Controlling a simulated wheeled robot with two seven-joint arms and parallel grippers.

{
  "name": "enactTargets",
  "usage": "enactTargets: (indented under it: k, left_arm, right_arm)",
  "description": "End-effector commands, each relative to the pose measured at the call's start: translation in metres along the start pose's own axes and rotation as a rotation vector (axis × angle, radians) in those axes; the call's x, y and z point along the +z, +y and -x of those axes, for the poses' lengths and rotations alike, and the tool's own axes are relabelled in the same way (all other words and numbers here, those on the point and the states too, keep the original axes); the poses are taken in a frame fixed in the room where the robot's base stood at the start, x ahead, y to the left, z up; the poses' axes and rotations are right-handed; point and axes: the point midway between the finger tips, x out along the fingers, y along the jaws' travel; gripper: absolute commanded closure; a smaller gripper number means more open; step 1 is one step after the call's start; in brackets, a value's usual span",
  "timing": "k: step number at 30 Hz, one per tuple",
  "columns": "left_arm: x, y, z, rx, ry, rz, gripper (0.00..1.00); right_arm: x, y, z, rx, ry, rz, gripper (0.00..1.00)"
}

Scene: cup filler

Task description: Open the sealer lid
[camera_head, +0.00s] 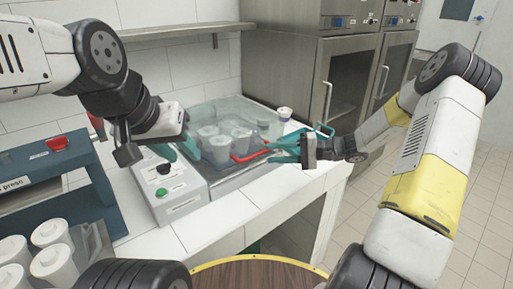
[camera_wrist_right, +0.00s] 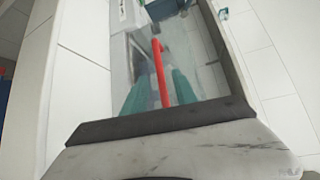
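The sealer (camera_head: 226,180) sits on the white counter. Its clear lid (camera_head: 205,114) lies down over several pale cups (camera_head: 222,150). A red bar handle (camera_head: 250,155) runs along the lid's front; it also shows in the right wrist view (camera_wrist_right: 158,68). My right gripper (camera_head: 274,150) is at the right end of the handle. In the right wrist view its teal fingers (camera_wrist_right: 158,92) stand on either side of the red bar with gaps. My left gripper (camera_head: 181,153) hangs empty left of the lid, fingers apart, above the control box; its tips are partly hard to see.
A blue press (camera_head: 60,165) and white lidded cups (camera_head: 52,262) are at the far left. A small cup (camera_head: 285,113) stands behind the lid. A round wooden table (camera_head: 258,277) is in front.

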Motion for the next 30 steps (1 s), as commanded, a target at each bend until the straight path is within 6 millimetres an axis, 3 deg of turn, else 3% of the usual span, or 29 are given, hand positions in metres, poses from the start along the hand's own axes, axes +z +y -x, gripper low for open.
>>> enactTargets:
  k: [9,21,22,27,30]
  left_arm:
    - [0.0,0.0,0.0,0.0,0.0,0.0,0.64]
    - [0.0,0.0,0.0,0.0,0.0,0.0,0.64]
    - [0.0,0.0,0.0,0.0,0.0,0.0,0.64]
    - [0.0,0.0,0.0,0.0,0.0,0.0,0.64]
    - [0.0,0.0,0.0,0.0,0.0,0.0,0.64]
  right_arm:
    - [0.001,0.0,-0.049,0.001,-0.003,-0.002,0.66]
    - [0.001,0.0,-0.06,0.003,-0.001,-0.001,0.66]
    - [0.001,0.0,-0.06,0.003,-0.001,-0.001,0.68]
    - [0.001,0.0,-0.06,0.003,-0.001,-0.001,1.0]
    - [0.001,0.0,-0.06,0.003,-0.001,-0.001,1.0]
